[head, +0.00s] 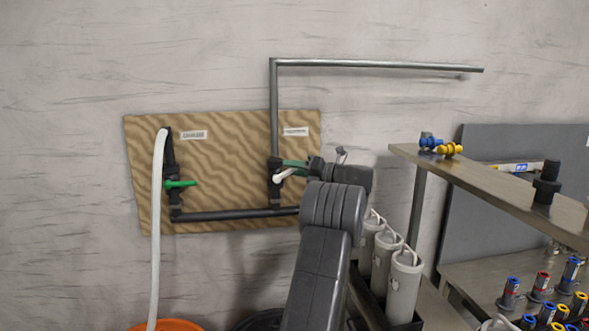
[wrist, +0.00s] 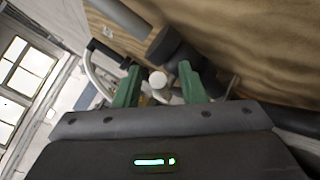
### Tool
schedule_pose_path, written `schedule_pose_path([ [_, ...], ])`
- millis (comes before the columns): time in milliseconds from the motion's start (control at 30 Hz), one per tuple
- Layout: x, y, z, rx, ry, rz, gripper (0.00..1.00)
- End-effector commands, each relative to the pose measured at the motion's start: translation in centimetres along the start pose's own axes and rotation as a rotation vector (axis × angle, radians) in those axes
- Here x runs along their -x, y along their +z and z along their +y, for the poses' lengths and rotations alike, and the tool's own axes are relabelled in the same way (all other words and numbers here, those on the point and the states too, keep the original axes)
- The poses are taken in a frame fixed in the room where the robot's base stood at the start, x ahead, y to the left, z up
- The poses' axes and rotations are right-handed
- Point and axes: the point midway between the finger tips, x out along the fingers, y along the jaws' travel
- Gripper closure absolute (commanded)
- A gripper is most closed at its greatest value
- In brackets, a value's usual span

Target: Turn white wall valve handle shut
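The white valve handle (head: 285,175) sits on a black valve body (head: 274,190) at the right side of the wooden wall board. It slants up to the right in the head view. My gripper (head: 292,166) reaches to it from the right, with its green fingers at the handle. In the wrist view the handle's round white end (wrist: 158,80) lies between the two fingers of my gripper (wrist: 160,68). The fingers are apart, with a gap showing on each side of the handle end. The head view does not show whether either finger touches it.
A second valve with a green handle (head: 181,184) and a white hose (head: 156,230) is at the board's left. A grey pipe (head: 380,65) rises from the white-handled valve and runs right. White canisters (head: 403,285) and a wooden shelf (head: 490,185) stand right of my arm.

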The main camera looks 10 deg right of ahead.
Motion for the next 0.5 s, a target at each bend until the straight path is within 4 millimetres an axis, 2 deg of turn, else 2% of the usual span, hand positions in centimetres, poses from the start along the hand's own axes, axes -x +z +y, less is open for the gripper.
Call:
schedule_pose_path([
  [33, 0.01, 0.0, 0.0, 0.0, 0.0, 0.0, 0.71],
  [167, 0.02, 0.0, 0.01, 0.0, 0.0, 0.0, 0.97],
  [200, 0.02, 0.0, 0.01, 0.0, 0.0, 0.0, 1.0],
  [500, 0.06, -0.16, -0.21, -0.008, 0.009, -0.008, 1.0],
])
